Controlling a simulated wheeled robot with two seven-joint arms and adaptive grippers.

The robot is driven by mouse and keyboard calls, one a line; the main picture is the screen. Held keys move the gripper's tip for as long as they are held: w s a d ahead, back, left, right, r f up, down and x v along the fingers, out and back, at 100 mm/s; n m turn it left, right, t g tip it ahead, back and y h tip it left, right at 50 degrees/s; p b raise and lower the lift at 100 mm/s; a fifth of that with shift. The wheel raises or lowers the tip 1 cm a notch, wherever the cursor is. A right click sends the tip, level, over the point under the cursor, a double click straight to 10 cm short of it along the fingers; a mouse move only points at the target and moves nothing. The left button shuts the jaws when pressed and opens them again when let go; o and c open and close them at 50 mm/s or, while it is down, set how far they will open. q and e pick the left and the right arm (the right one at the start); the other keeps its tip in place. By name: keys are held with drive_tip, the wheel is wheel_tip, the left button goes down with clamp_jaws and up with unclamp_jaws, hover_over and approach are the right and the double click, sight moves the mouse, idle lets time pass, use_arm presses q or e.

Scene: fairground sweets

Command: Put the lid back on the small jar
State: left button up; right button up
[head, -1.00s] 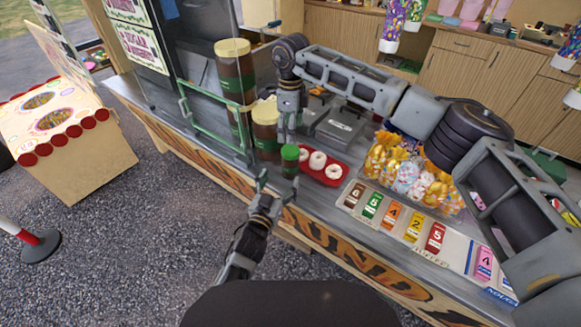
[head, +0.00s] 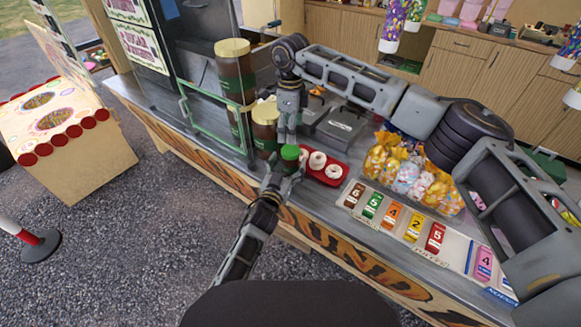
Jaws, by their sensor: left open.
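The small jar (head: 288,165) stands near the counter's front edge, its body mostly hidden by my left gripper. The green lid (head: 290,152) shows at its top; I cannot tell whether it is seated or just above the rim. My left gripper (head: 283,166) is open, with its fingers on either side of the jar; contact is not clear. My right gripper (head: 288,136) points down just behind and above the lid. Its fingertips are small and partly hidden, so I cannot tell whether they hold anything.
A medium jar (head: 265,120) and a tall jar (head: 233,75) with cream lids stand behind left, near a green rail (head: 215,130). A red tray (head: 335,179) of ring-shaped sweets sits close on the right. Wrapped sweets (head: 408,175) and numbered price cards (head: 413,227) lie farther right.

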use_arm(q)
drive_tip(key=shift+x, duration=1.05)
clamp_jaws()
use_arm(e)
drive_tip(key=shift+f, duration=0.1)
